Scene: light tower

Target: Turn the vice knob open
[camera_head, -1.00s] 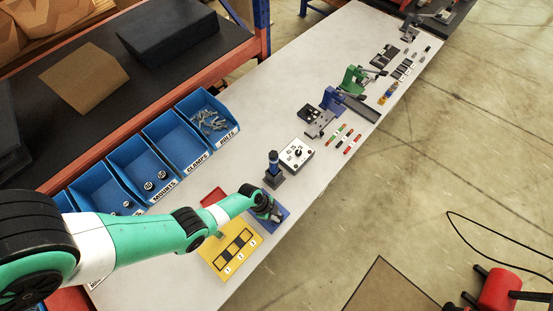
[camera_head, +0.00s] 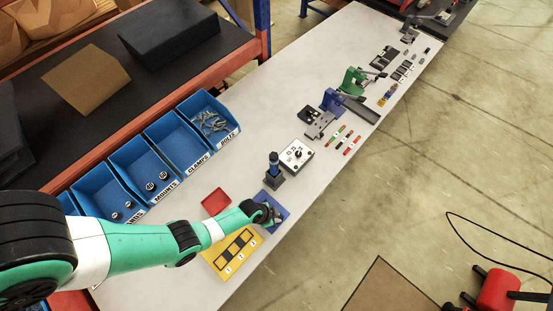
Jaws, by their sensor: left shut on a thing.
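My left arm reaches in from the left, and its gripper (camera_head: 271,214) is low over a blue plate (camera_head: 279,199) near the bench's front edge. The small grey vice on the plate is mostly covered by the gripper. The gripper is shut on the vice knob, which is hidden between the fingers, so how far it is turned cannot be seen. My right gripper is out of view.
A yellow board (camera_head: 221,263) numbered 1 to 3 and a red tray (camera_head: 215,202) lie close to the arm. A dark post with a blue top (camera_head: 274,168) and a white knob box (camera_head: 297,154) stand just beyond. Blue bins (camera_head: 176,138) line the back.

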